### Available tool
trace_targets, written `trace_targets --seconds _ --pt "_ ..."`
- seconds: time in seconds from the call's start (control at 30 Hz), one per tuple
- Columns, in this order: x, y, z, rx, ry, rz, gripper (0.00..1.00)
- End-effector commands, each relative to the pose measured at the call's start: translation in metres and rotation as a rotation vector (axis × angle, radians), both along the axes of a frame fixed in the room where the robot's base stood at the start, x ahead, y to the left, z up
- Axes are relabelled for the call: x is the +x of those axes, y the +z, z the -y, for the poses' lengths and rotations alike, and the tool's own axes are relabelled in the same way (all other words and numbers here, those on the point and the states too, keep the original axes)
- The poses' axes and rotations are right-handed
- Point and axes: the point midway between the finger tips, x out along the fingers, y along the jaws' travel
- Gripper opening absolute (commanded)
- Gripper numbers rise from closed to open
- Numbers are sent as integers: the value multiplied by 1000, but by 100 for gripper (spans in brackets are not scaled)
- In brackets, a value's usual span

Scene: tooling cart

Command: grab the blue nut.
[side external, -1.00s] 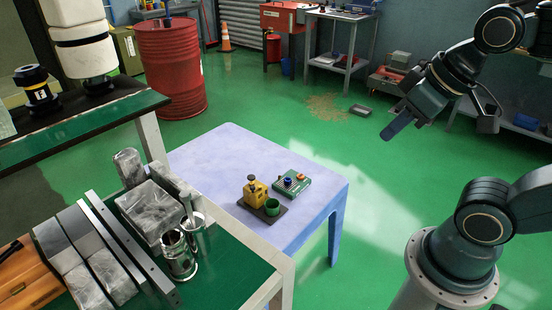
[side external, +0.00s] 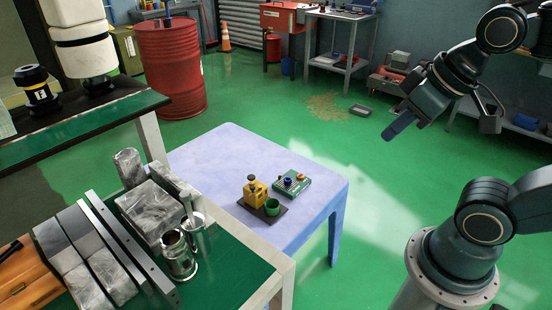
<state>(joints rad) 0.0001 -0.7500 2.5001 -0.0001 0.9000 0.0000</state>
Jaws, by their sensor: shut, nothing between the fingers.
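A small blue piece, which looks like the blue nut (side external: 288,181), sits on a green block-like tray (side external: 293,191) on the lavender table. It is small and its exact shape is hard to tell. My gripper (side external: 396,131) is at the upper right, in the air beyond the table's right edge. It is shut and empty, well apart from the blue nut.
A yellow device (side external: 254,193) and a green cup (side external: 271,207) stand on a dark plate beside the tray. An orange piece (side external: 301,177) lies on the tray. The lavender table (side external: 225,158) is otherwise mostly bare. A workbench with metal blocks (side external: 155,212) borders it at left.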

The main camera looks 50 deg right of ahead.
Motion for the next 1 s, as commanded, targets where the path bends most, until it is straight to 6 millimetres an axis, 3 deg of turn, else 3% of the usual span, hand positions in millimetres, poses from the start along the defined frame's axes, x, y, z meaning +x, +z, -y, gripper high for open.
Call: trace_targets --seconds 0.3,0.57,1.0 --pt "0 0 0 0 0 0 0" --pt "0 0 0 0 0 0 50" --pt "5 2 1 -5 7 -4 50"
